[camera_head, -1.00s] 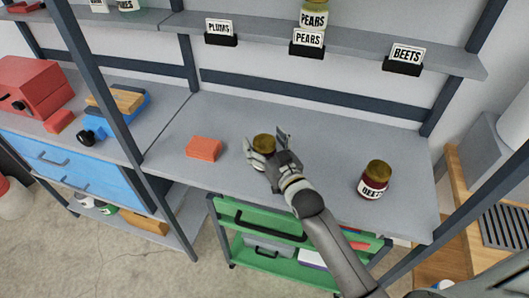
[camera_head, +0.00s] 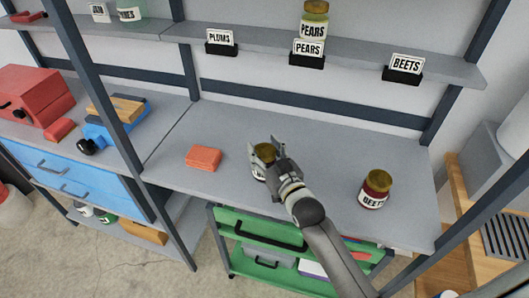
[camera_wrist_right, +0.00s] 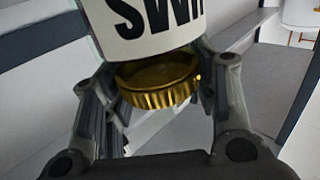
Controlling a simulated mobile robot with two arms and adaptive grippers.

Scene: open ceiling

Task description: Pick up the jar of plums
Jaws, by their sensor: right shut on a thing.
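The jar of plums (camera_head: 261,176) has a gold lid and a white label. It stands upright on the grey workbench (camera_head: 330,150), partly hidden by my gripper. My right gripper (camera_head: 265,150) reaches over the bench from the lower right and is shut on the jar near its lid. In the right wrist view the jar's gold lid (camera_wrist_right: 160,82) and upside-down label letters show between the two fingers. I cannot tell whether the jar's base touches the bench. My left gripper is not in view.
A beets jar (camera_head: 375,189) stands on the bench to the right. An orange block (camera_head: 203,158) lies to the left. On the shelf above are a plums sign (camera_head: 220,42), a pears jar (camera_head: 314,20) and a beets sign (camera_head: 405,66). A green cart (camera_head: 233,246) stands below.

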